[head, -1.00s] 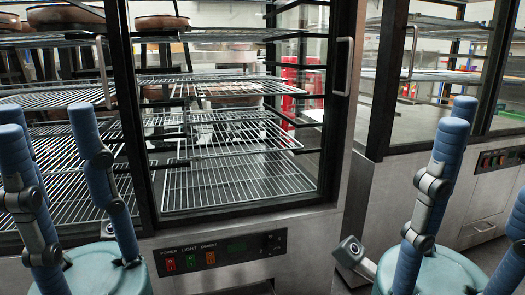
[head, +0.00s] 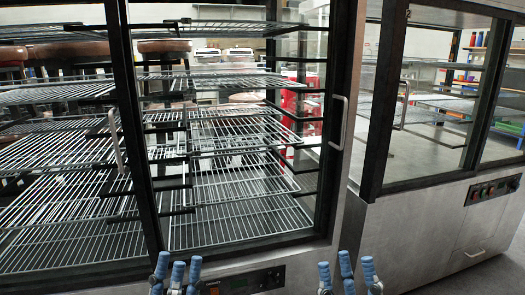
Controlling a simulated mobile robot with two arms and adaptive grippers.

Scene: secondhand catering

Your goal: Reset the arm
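My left gripper (head: 177,270) shows at the bottom edge of the head view, left of centre. Its blue fingertips point up and stand apart, with nothing between them. My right gripper (head: 346,268) shows at the bottom edge, right of centre. Its blue fingertips also point up, apart and empty. Both grippers are in front of the lower part of a glass display cabinet (head: 341,122). The rest of both grippers and both arms is below the picture.
The cabinet holds several wire racks (head: 240,200) behind glass, with a vertical door handle. A second steel cabinet (head: 440,225) stands to the right. Red-brown stools (head: 163,47) show behind the glass. Bare floor (head: 492,275) shows at the lower right.

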